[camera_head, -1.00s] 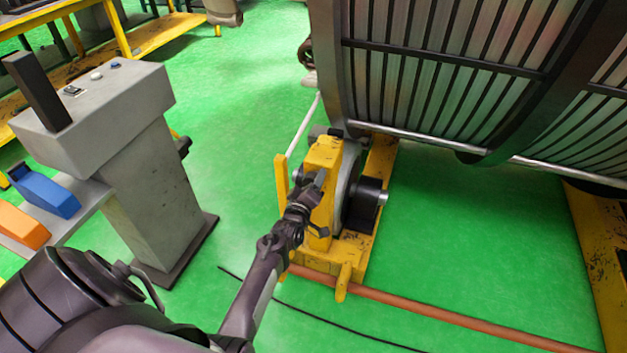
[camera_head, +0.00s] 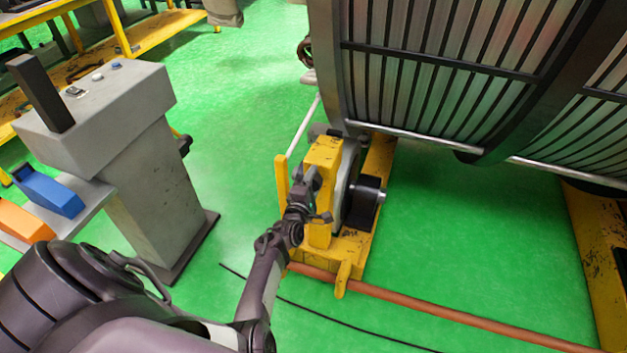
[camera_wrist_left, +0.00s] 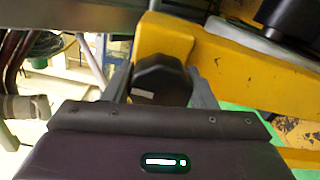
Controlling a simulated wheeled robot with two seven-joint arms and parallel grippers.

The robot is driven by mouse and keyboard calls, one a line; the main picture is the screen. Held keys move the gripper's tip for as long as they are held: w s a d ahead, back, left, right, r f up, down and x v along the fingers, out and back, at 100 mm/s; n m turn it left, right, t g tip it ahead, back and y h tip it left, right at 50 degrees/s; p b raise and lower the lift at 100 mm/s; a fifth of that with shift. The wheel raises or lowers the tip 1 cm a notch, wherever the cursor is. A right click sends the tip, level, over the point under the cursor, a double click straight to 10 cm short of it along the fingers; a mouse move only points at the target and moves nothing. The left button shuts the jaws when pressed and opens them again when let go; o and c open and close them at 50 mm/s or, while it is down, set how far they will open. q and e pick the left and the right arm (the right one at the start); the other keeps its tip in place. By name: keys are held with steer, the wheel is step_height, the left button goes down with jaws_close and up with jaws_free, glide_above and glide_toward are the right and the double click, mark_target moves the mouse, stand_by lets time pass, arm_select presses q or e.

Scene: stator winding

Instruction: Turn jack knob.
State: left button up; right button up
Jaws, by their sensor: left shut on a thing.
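The dark faceted jack knob (camera_wrist_left: 160,79) sits against the yellow jack in the left wrist view. The two grey fingers of my left gripper (camera_wrist_left: 160,88) are on either side of it, shut on it. In the head view my left gripper (camera_head: 311,180) is at the left face of the yellow jack (camera_head: 322,160), and the knob is mostly hidden by the gripper there. My right gripper is not in view.
A large ribbed stator drum (camera_head: 440,85) rises behind and right of the jack. A grey control pedestal (camera_head: 150,170) stands at the left. A brown pipe (camera_head: 430,314) and black cable (camera_head: 330,320) cross the green floor.

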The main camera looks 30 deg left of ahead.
arm_select(q)
steer(key=shift+d+n, duration=0.1)
steer(key=shift+n, duration=0.2)
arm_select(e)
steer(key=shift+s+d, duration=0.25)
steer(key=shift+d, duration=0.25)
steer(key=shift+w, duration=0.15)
